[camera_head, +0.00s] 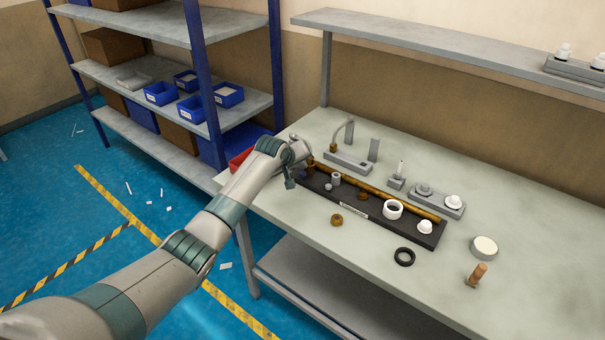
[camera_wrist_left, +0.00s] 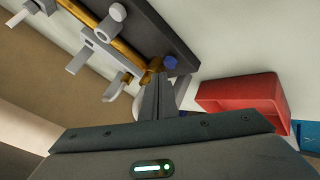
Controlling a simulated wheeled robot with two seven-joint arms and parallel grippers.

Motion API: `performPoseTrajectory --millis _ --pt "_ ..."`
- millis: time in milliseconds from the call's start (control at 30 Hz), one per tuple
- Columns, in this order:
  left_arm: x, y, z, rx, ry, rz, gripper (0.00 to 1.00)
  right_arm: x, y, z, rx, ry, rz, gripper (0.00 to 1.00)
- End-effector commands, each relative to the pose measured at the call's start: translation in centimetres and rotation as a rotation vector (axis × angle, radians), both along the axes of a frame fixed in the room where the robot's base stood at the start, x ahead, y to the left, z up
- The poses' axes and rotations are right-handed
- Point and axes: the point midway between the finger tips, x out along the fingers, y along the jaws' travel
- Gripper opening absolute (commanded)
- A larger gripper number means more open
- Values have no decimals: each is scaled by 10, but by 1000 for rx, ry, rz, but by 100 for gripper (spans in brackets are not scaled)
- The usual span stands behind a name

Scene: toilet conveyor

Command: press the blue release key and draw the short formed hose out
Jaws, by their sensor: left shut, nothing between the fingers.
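My left gripper (camera_head: 299,153) is at the far left end of the dark board (camera_head: 420,236) on the table. Its fingers (camera_wrist_left: 157,88) are shut with nothing between them. In the left wrist view their tips are close to a round blue key (camera_wrist_left: 170,62) and the brass pipe end (camera_wrist_left: 153,66); I cannot tell whether they touch. A pale grey curved piece (camera_wrist_left: 184,87), possibly the short formed hose, shows just behind the fingers, partly hidden. My right gripper is not in view.
A long brass pipe (camera_head: 375,191) runs along the board, with a white ring (camera_head: 393,210) beside it. A grey stand with a curved tube (camera_head: 347,133) is behind. A red bin (camera_wrist_left: 240,92) is near the gripper.

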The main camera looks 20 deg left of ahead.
Motion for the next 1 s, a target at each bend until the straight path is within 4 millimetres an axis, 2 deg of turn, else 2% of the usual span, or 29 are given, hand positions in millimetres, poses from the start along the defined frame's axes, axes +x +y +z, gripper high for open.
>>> performPoseTrajectory --millis 1000 --pt "0 0 -8 0 0 0 0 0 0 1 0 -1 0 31"
